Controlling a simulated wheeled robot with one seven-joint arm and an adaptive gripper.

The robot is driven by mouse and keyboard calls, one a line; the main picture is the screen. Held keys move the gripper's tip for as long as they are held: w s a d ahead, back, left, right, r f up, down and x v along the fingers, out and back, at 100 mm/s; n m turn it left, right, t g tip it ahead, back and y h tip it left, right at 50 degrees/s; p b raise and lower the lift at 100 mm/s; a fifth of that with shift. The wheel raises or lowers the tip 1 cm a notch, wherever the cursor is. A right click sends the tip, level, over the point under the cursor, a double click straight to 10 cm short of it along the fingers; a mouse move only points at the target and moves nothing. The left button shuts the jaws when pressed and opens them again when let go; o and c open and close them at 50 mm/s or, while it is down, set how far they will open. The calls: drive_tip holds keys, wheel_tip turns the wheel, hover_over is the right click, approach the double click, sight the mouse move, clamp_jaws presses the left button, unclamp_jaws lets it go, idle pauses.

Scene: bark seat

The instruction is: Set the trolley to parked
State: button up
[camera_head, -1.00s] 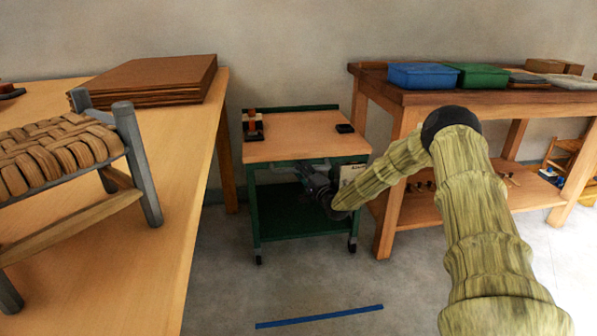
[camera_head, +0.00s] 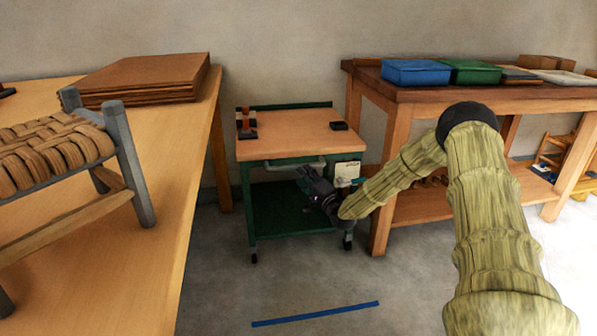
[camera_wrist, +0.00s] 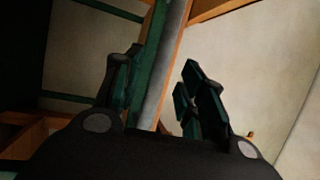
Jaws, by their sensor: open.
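The trolley (camera_head: 290,148) has a green frame, a wooden top and a green lower shelf. It stands on casters between two benches. A pale grey handle bar (camera_head: 296,163) runs along its front, below the top. My gripper (camera_head: 303,178) is open just below and in front of this bar. In the wrist view, a grey bar (camera_wrist: 175,62) shows between the spread fingers of my gripper (camera_wrist: 162,85), beside a green strip. I cannot tell whether the fingers touch it. A blue line (camera_head: 316,314) lies on the floor in front of the trolley.
A bench with a woven seat (camera_head: 45,150) and brown sheets (camera_head: 150,78) stands at left. A workbench (camera_head: 400,95) with blue and green boxes stands close at right. An orange-and-black item (camera_head: 246,125) and a black block (camera_head: 339,125) sit on the trolley. The floor in front is clear.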

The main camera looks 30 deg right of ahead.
drive_tip(key=shift+s+d+f, duration=0.1)
drive_tip(key=shift+s+f, duration=0.05)
drive_tip(key=shift+s, duration=0.75)
drive_tip(key=shift+s+a+f, duration=0.1)
drive_tip(key=shift+s+f, duration=0.1)
drive_tip(key=shift+s, duration=0.75)
drive_tip(key=shift+s+d+f, duration=0.1)
drive_tip(key=shift+s+f, duration=0.05)
drive_tip(key=shift+s, duration=0.75)
